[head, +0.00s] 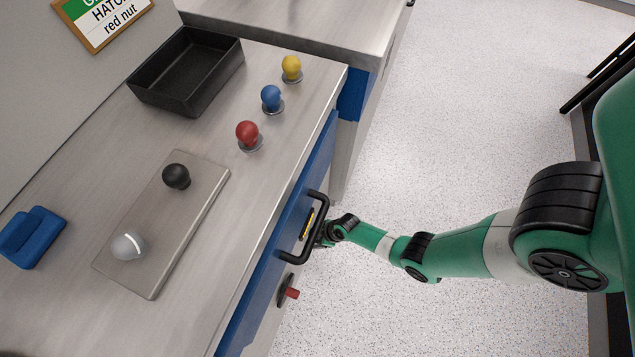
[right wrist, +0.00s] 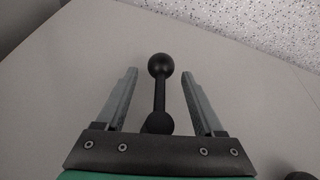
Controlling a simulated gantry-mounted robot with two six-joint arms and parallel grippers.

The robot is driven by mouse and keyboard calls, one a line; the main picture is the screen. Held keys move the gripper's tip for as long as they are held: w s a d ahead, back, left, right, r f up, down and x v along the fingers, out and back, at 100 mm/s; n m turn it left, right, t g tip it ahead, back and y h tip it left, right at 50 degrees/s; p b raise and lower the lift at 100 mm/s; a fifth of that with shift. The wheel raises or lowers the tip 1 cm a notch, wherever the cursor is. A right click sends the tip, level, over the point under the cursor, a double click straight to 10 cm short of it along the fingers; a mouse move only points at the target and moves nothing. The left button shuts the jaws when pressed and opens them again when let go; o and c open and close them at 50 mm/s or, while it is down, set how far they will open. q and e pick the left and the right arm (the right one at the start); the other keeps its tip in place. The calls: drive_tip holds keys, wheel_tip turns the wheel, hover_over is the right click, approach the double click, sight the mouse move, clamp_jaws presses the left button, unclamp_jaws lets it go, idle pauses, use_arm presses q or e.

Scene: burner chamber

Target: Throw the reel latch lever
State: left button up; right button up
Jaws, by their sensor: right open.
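In the right wrist view a black lever (right wrist: 160,96) with a ball at its far end and a rounded base stands out from a plain grey surface. My right gripper (right wrist: 159,73) is open, with one finger on each side of the lever and a gap on both sides; I cannot tell how deep the lever sits between them. In the head view my right gripper (head: 321,238) is small and dark, low by the cabinet front next to the black handle (head: 291,255). The lever cannot be made out there. My left gripper is not in view.
A red knob (head: 291,293) sticks out below the handle. On the counter are a black tray (head: 150,98), yellow (head: 291,67), blue (head: 271,96) and red (head: 247,132) knobs, and a metal plate (head: 150,220) with two knobs. Open speckled floor (head: 450,120) lies right of the cabinet.

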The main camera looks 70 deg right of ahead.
clamp_jaws()
idle(0.3)
idle(1.1)
